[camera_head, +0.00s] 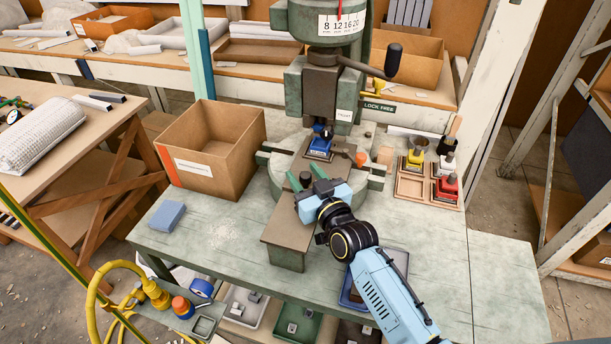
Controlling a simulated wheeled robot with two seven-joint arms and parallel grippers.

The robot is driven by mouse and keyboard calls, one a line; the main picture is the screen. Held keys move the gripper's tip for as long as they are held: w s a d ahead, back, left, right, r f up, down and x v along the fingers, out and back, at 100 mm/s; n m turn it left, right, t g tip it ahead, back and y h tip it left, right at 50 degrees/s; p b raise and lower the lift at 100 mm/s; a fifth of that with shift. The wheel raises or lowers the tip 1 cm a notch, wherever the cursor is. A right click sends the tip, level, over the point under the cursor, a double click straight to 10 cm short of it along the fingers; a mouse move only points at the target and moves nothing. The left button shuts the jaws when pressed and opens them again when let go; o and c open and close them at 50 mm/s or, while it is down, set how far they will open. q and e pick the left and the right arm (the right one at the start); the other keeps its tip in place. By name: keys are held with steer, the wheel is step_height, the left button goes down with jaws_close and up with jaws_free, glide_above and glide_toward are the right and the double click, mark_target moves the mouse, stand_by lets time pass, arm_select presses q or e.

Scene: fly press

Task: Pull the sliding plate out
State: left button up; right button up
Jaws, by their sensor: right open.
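A long brown plate (282,228), apparently the sliding plate, runs from the press toward me over a block. A blue piece (320,147) sits in a brown holder under the ram. My right gripper (303,171) is open over the plate, its two green fingers on either side of a small dark knob (306,179). I cannot tell whether they touch it. The gripper body hides part of the plate. My left gripper is out of view.
Brown trays with yellow, white and red items (446,186) stand at right. The bench's front right (490,290) is clear.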

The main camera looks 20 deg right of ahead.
steer(key=shift+c, duration=0.5)
jaws_close()
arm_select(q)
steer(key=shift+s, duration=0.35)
arm_select(e)
steer(key=shift+s, duration=0.1)
